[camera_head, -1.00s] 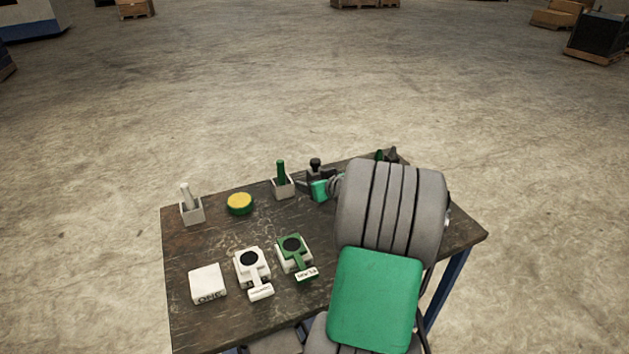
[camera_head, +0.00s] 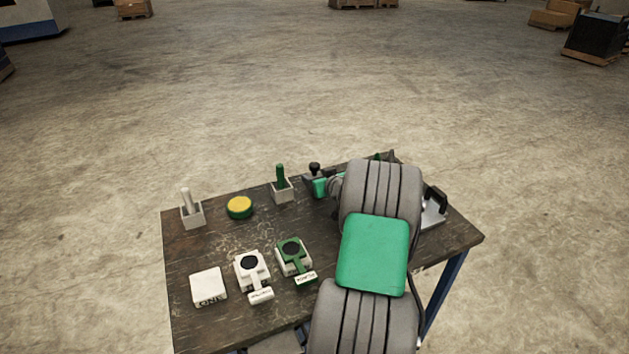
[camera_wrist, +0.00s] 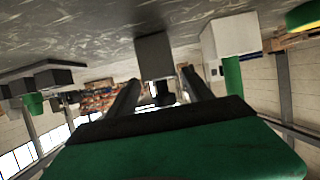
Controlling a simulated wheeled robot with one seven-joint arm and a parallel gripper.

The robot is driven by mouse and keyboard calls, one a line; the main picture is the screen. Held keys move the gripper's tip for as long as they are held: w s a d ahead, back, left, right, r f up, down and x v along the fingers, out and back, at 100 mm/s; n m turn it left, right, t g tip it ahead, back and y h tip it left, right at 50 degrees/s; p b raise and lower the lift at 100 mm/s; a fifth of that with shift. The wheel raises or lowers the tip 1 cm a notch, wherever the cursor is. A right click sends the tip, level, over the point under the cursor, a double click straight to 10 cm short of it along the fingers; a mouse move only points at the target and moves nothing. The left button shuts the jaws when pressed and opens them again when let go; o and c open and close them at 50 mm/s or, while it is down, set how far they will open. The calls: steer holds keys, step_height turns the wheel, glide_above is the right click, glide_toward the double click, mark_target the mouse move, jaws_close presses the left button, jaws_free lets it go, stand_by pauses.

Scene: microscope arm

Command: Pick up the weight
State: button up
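The weight appears to be a grey block (camera_wrist: 155,55) with a dark knob, in the upside-down wrist view. In the head view its dark knob (camera_head: 314,168) shows near the table's back edge, with the body partly hidden by my gripper. My gripper (camera_wrist: 162,88) has its two dark fingers spread on either side of the knob, with gaps visible between them and it. Its green housing (camera_head: 320,188) is beside the weight in the head view. The fingertips are hidden there, and I cannot tell whether either finger touches the weight.
On the table (camera_head: 225,240) stand a white holder (camera_head: 192,215), a green-stick holder (camera_head: 282,190), a yellow-topped disc (camera_head: 239,207), a white block (camera_head: 208,286), and white (camera_head: 253,270) and green (camera_head: 293,255) devices. A metal-and-black item (camera_head: 433,208) is at right, partly behind my arm.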

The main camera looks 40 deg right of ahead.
jaws_close()
stand_by(0.4)
steer(key=shift+d+r, duration=0.1)
steer(key=shift+r, duration=0.15)
